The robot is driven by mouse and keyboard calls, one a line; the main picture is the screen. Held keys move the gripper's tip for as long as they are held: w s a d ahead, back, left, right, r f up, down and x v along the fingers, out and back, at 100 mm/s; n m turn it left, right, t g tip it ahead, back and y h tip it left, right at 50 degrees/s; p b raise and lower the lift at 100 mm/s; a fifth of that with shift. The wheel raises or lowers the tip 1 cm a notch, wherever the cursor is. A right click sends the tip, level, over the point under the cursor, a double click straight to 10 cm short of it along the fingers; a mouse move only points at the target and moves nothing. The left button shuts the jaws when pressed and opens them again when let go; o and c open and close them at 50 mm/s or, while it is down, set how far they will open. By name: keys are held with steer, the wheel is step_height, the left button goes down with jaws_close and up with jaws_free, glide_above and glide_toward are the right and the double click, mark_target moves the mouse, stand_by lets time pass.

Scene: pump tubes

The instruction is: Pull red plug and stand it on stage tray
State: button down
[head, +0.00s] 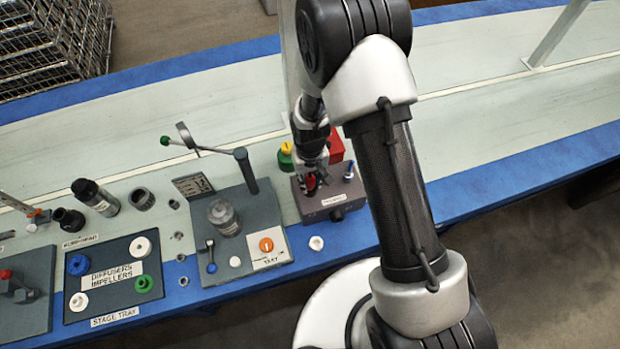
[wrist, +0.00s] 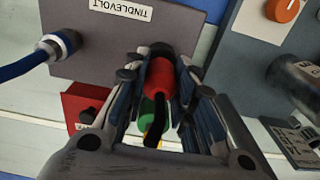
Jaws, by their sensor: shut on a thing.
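The red plug (wrist: 160,79) is between the fingers of my gripper (wrist: 157,85), with its dark cable trailing toward the palm. My gripper is shut on it at the face of the grey box labelled TINDLEVOLT (wrist: 105,35). In the head view the red plug (head: 310,182) shows low between the fingers of my gripper (head: 312,178), over the grey box (head: 335,200). Whether the plug's tip is still in its socket is hidden. The stage tray (head: 112,302) lies far left, holding blue, white and green rings, with a label in its middle.
A blue plug with cable (wrist: 50,47) sits in the same box. A red bin (wrist: 85,105) and a green and yellow item (head: 286,150) stand behind it. Between box and tray is a test stand with a clear jar (head: 224,217) and a tall post with an arm (head: 245,168).

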mark_target(310, 177)
steer(key=shift+r, duration=0.15)
steer(key=shift+r+p, duration=1.45)
steer(key=shift+r, duration=0.55)
